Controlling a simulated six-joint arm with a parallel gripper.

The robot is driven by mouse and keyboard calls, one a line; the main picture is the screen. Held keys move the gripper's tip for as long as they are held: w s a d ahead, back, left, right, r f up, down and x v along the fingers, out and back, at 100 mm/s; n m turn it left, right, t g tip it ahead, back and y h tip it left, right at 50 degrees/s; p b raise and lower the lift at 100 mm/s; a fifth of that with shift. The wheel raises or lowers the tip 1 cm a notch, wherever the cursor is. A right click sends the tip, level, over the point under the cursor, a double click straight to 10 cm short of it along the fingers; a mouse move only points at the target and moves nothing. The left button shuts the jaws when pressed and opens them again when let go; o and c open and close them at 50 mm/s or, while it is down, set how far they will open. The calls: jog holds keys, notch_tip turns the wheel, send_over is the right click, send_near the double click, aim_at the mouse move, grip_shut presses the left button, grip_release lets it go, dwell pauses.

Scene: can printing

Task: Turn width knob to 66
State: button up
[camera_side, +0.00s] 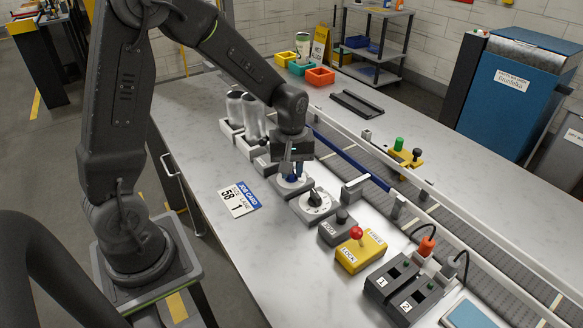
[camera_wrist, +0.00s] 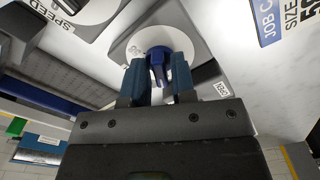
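The fingers stand apart, with narrow gaps to the grip. In the side view my gripper (camera_side: 292,172) hides most of the knob.
A conveyor (camera_side: 420,190) runs behind.

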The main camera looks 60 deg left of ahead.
jog(key=shift+o, duration=1.2)
jog(key=shift+r, duration=0.15)
notch_tip(320, 180, up, 14)
jog(key=shift+f, duration=0.2)
jog(key=s+d+r+m+t, duration=0.1)
jog(key=s+d+m+t, duration=0.1)
jog(key=s+m, duration=0.4)
jog(key=s+d+r+m+t, duration=0.2)
jog(key=s+d+m, duration=0.3)
jog(key=s, duration=0.5)
jog(key=shift+m+t, duration=0.6)
jog(key=shift+t, duration=0.2)
jog(key=shift+d, duration=0.1)
